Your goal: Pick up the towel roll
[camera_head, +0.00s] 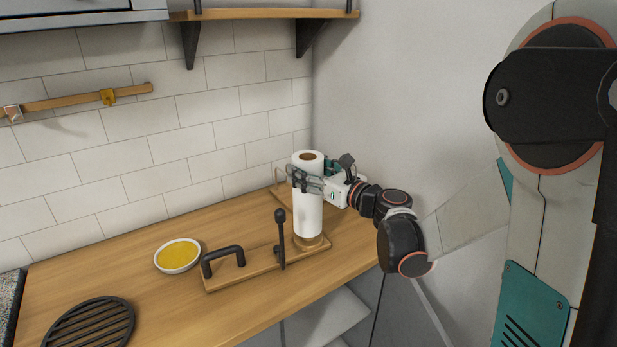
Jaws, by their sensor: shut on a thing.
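The towel roll (308,215) is a white upright cylinder with a brown core opening at its top. It stands in the right part of the counter, near the corner, over a round wooden base (311,243). My gripper (303,178) reaches in from the right and is shut on the upper part of the roll. Its dark fingers lie across the roll's side. I cannot tell whether the roll's bottom touches the base.
A wooden board (240,274) with a black handle (223,259) and a black upright lever (281,240) lies close in front of the roll. A bowl of yellow contents (177,255) and a black round grate (93,325) are left. A shelf (262,14) hangs above.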

